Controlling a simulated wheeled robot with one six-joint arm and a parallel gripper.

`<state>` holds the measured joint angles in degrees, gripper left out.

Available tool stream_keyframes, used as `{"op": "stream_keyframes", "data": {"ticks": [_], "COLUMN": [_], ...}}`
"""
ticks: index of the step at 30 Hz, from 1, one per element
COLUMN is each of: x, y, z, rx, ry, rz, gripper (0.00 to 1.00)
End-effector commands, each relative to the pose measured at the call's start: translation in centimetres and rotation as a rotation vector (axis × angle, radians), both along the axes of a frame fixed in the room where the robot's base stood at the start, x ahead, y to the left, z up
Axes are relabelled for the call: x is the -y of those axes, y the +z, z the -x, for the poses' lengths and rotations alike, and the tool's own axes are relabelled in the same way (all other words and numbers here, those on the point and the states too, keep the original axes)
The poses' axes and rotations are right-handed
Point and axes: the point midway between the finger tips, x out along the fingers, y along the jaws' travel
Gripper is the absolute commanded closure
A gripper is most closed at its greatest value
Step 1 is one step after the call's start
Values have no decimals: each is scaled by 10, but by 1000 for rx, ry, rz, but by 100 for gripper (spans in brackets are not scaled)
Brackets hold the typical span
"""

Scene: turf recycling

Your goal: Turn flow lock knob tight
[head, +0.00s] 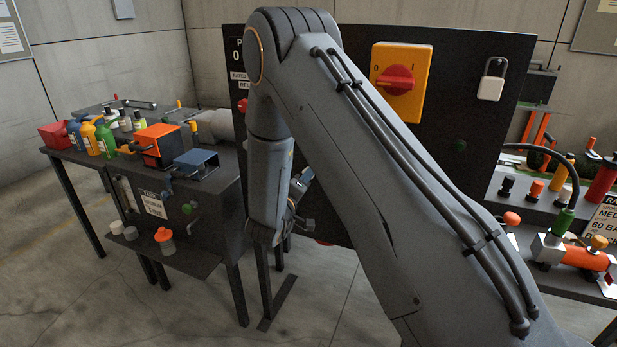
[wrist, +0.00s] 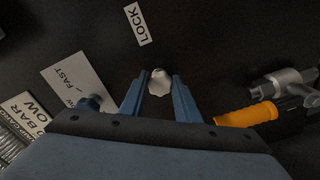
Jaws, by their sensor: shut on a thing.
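The flow lock knob (wrist: 159,80) is a small pale, lobed knob on a dark panel (wrist: 205,40), below a white label reading LOCK (wrist: 137,23). In the wrist view, the two blue fingers of my gripper (wrist: 159,88) stand one on each side of the knob, shut on it. The knob's top shows between the fingertips; its base is hidden. In the head view my arm hides the knob and most of my gripper.
In the wrist view, an orange-handled metal fitting (wrist: 247,116) lies right of the fingers, and a FAST label (wrist: 78,80) is at left. The head view shows a bench with bottles (head: 105,139) at left and a red rotary switch (head: 397,80) on the black panel.

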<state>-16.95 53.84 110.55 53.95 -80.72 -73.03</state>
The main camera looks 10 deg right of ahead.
Motion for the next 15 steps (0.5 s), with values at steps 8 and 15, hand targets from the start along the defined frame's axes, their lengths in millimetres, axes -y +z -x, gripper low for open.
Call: {"op": "stream_keyframes", "data": {"ticks": [8,15], "x": [0,1], "y": [0,0], "z": [2,2], "rx": [-158,-293], "ry": [0,0], "rz": [212,396], "gripper": [93,93]}}
